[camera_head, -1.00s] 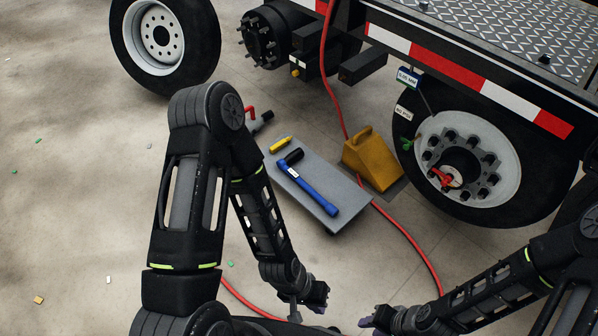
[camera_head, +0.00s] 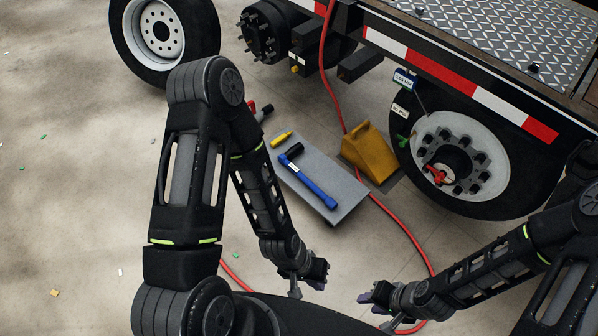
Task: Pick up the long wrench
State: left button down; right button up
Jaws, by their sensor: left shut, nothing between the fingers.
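The long wrench is most likely the blue tool (camera_head: 314,188) with a black end, lying slantwise on a grey board (camera_head: 345,205) on the floor. A white label shows on its shaft. My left gripper (camera_head: 309,285) is shut and empty, in front of the board and apart from the wrench. My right gripper (camera_head: 372,300) is to the right of the left one, low in the picture, also apart from the board. Its fingers are small and angled, so I cannot tell whether it is open.
A yellow wheel chock (camera_head: 370,152) stands just right of the board. A red hose (camera_head: 405,235) runs along the floor past the board. The trailer wheel (camera_head: 455,160) stands at right. Open floor lies at left.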

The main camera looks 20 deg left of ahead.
aim_at(282, 159)
jog(key=i+j+z, duration=0.1)
jog(key=i+j, duration=0.15)
jog(key=j, duration=0.25)
jog(key=i+j+z, duration=0.1)
jog(key=j, duration=0.4)
jog(key=i+j+z, duration=0.1)
jog(key=i+j, duration=0.2)
jog(key=j, duration=0.25)
jog(key=i+j+z, duration=0.1)
jog(key=j, duration=0.45)
jog(key=i+j, duration=0.2)
jog(key=j, duration=0.35)
jog(key=i+j+z, duration=0.15)
jog(key=j, duration=0.4)
jog(key=i+j+z, duration=0.1)
jog(key=j, duration=0.5)
jog(key=i+j+z, duration=0.1)
jog(key=j, duration=0.45)
